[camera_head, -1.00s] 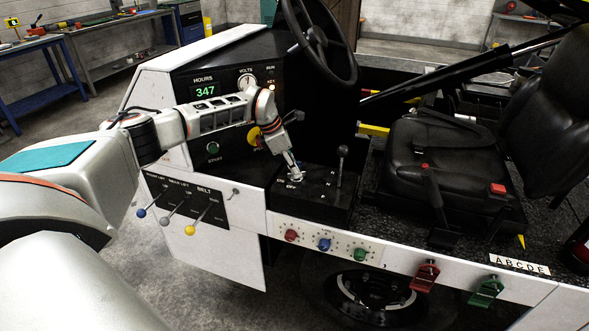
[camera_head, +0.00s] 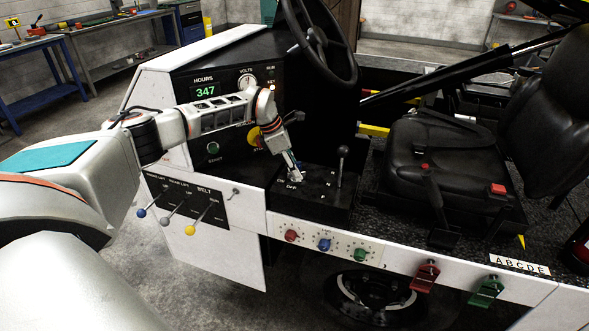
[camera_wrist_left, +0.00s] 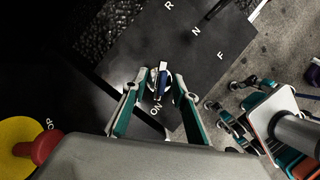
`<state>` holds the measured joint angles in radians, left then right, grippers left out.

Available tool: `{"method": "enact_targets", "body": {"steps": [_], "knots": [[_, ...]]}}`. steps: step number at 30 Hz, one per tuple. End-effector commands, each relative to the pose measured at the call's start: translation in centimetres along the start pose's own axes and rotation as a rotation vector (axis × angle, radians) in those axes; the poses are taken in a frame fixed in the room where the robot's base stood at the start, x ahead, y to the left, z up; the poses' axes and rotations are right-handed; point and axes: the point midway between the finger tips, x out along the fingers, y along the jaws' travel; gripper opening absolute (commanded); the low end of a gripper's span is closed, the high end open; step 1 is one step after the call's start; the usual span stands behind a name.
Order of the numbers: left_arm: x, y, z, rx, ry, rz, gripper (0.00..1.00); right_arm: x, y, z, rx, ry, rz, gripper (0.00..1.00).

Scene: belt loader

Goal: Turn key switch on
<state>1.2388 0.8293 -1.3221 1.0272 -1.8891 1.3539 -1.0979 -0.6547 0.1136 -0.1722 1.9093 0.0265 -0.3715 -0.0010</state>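The key switch (camera_wrist_left: 161,80) is a small metal and blue key standing on the black panel, beside the printed word ON. In the head view, the ON/OFF spot is mostly covered by my left gripper (camera_head: 294,175), which reaches down to the panel. In the left wrist view, the two teal-padded fingers of my left gripper (camera_wrist_left: 160,88) stand apart on either side of the key, with gaps visible. My right gripper (camera_wrist_left: 232,115) appears at the right of the left wrist view, with its fingers apart and empty, away from the panel. It is outside the head view.
A black shift lever (camera_head: 341,160) stands right of the key, beside F, N and R marks. The yellow and red stop button (camera_head: 255,137) is close to my left arm. The steering wheel (camera_head: 318,40) is above and behind; the seat (camera_head: 450,165) is right.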

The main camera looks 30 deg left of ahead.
Motion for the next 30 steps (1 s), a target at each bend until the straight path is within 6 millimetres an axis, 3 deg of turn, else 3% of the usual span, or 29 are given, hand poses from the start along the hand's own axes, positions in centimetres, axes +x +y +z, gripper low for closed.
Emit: {"method": "enact_targets", "body": {"steps": [7, 21, 30], "knots": [[-1.1, 0.1, 0.0, -0.002, -0.001, 0.001, 0.28, -0.1, 0.2, 0.2, -0.006, -0.003, 0.001, 0.45], [-9.8, 0.1, 0.0, 0.001, -0.001, 0.003, 0.28, 0.0, 0.2, 0.1, -0.006, -0.001, 0.000, 0.45], [-12.0, 0.0, 0.0, 0.000, 0.001, 0.000, 0.28, 0.0, 0.2, 0.1, -0.006, 0.000, 0.000, 0.45]]}}
